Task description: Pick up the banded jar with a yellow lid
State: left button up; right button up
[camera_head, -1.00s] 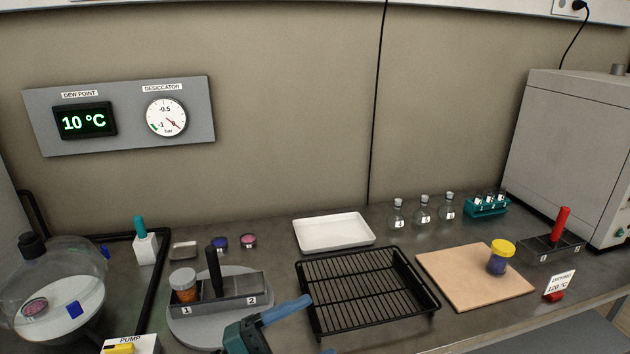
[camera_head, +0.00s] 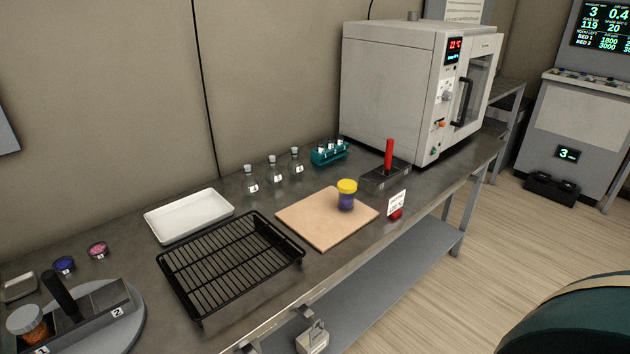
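The banded jar with a yellow lid (camera_head: 346,198) stands upright on a tan board (camera_head: 308,231) on the bench, near the board's right side. Its body is dark blue-purple. Nothing touches it from above. Neither of my grippers shows in this view.
A black wire rack (camera_head: 228,262) and a white tray (camera_head: 188,215) lie left of the board. Stoppered flasks (camera_head: 272,172) and a teal vial rack (camera_head: 329,152) stand behind it. A red-handled carrier (camera_head: 388,165), a small sign (camera_head: 397,203) and a large oven (camera_head: 400,90) are to the right.

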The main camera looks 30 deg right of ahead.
aim_at(345, 202)
jog(key=i+l+z, duration=0.1)
jog(key=l, duration=0.35)
jog(key=i+l+z, duration=0.1)
jog(key=l, duration=0.4)
jog(key=i+l+z, duration=0.1)
jog(key=l, duration=0.35)
